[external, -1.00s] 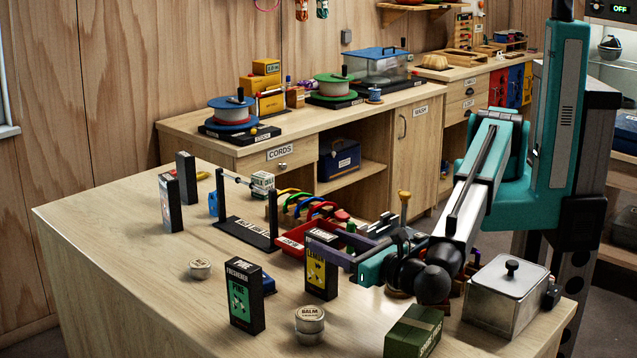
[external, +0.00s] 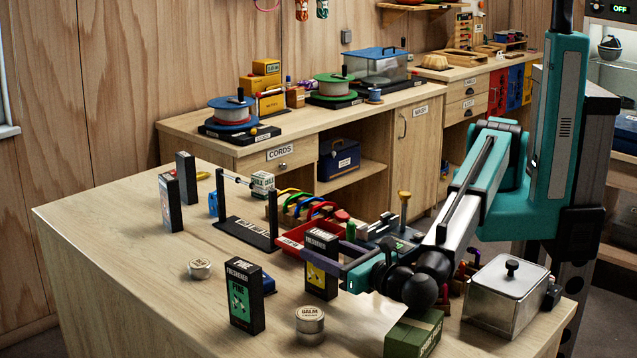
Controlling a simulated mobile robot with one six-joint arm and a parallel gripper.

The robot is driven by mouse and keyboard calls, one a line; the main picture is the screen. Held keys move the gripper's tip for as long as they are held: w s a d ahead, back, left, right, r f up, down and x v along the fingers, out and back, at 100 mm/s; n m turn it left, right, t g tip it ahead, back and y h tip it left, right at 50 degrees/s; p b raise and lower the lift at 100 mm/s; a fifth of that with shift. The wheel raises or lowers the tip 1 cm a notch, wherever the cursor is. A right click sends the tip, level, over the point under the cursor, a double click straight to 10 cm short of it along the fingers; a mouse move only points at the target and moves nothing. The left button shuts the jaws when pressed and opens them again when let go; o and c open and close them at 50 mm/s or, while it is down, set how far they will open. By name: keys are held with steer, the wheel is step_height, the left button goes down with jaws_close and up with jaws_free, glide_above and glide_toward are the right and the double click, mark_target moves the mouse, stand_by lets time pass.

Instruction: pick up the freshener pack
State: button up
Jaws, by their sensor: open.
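A black freshener pack with a green label (external: 243,300) stands upright near the front of the wooden table. A second black pack with a yellow label (external: 317,282) stands behind it to the right; its wording is partly covered. My gripper (external: 314,241) is open, its purple fingers pointing left at the upper part of the yellow-labelled pack. The near finger crosses in front of that pack. I cannot tell whether either finger touches it. Nothing is held.
Round tins (external: 310,321) and (external: 200,269) stand near the packs. A green box (external: 413,334) and a metal canister (external: 504,297) are at the right. A red tray (external: 292,244) and a black stand (external: 246,233) lie behind. The table's left front is clear.

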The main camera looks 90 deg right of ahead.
mark_target(309, 243)
steer(key=b+x, duration=0.1)
steer(key=x, duration=0.2)
steer(key=shift+w+d+f, duration=0.1)
steer(key=shift+d+f, duration=0.05)
steer(key=shift+d, duration=0.05)
steer(key=shift+w+d+b, duration=0.35)
steer(key=shift+w+d, duration=0.15)
steer(key=shift+w, duration=0.05)
steer(key=c, duration=1.2)
steer(key=shift+r, duration=0.25)
steer(key=shift+r+b, duration=1)
steer(key=shift+r, duration=3.9)
